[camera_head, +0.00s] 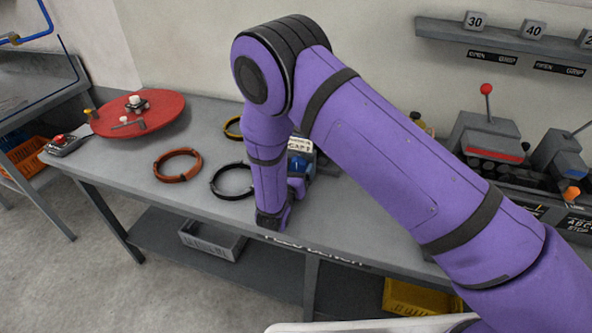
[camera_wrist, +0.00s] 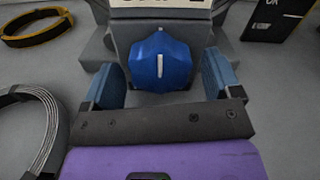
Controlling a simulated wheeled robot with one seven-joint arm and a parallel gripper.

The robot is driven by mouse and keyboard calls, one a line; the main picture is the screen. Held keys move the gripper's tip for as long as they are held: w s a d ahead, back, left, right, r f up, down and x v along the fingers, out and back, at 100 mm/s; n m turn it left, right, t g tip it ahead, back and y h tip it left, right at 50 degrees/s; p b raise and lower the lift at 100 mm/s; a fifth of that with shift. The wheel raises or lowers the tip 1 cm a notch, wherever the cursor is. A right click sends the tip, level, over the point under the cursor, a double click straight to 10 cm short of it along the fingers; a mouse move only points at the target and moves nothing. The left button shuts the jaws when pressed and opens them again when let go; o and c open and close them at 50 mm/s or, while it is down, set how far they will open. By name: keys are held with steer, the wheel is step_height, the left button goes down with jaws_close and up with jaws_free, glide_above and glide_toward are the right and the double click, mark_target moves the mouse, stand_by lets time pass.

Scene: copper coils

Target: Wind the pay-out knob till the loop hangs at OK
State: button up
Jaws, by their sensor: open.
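A blue faceted knob (camera_wrist: 160,62) with a white pointer line faces me in the wrist view. The pointer line stands about upright. My gripper (camera_wrist: 163,82) is open, with one blue-padded finger on each side of the knob and gaps between. In the head view the blue knob (camera_head: 298,164) shows beside my arm on the bench, under a white label plate. A dark panel (camera_wrist: 276,17) with cut-off lettering that seems to read OK stands at the upper right of the wrist view. I cannot see a hanging loop.
A black coil (camera_head: 232,181), an orange coil (camera_head: 177,165) and a yellow-black coil (camera_head: 233,127) lie on the bench (camera_head: 120,168) left of my arm. A red turntable disc (camera_head: 160,118) is at the far left. Lever machines (camera_head: 485,138) stand at the right.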

steer(key=c, duration=0.9)
steer(key=m, duration=0.5)
steer(key=shift+m, duration=0.3)
steer(key=m, duration=0.5)
stand_by(0.4)
steer(key=o, duration=0.9)
